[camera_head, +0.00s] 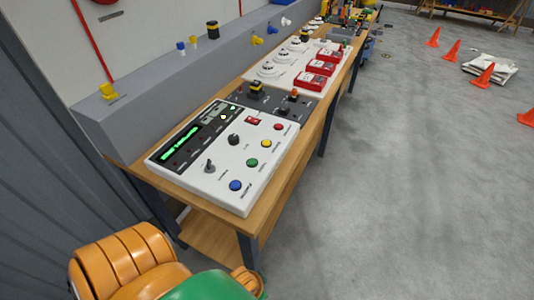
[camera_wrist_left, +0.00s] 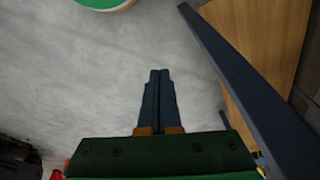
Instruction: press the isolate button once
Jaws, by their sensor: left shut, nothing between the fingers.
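The white control panel (camera_head: 222,190) lies on the near end of the wooden bench. It carries a blue button (camera_head: 236,185), a green button (camera_head: 253,162), a yellow button (camera_head: 266,143) and a red button (camera_head: 278,127) along its right side. Their labels are too small to read, so I cannot tell which one is isolate. A lit green display (camera_head: 181,143), a toggle lever (camera_head: 209,167) and a black knob (camera_head: 233,139) are also on it. My left gripper (camera_wrist_left: 160,73) is shut and empty in the left wrist view, pointing over grey floor, away from the buttons. My right gripper is not in view.
The wooden bench (camera_head: 292,165) runs away from me, with a dark panel (camera_head: 268,100) and red boxes (camera_head: 322,67) farther along. A grey ledge (camera_head: 185,80) backs it. A dark bench leg (camera_wrist_left: 228,68) is close right of my left gripper. Open floor lies right, with orange cones (camera_head: 452,51).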

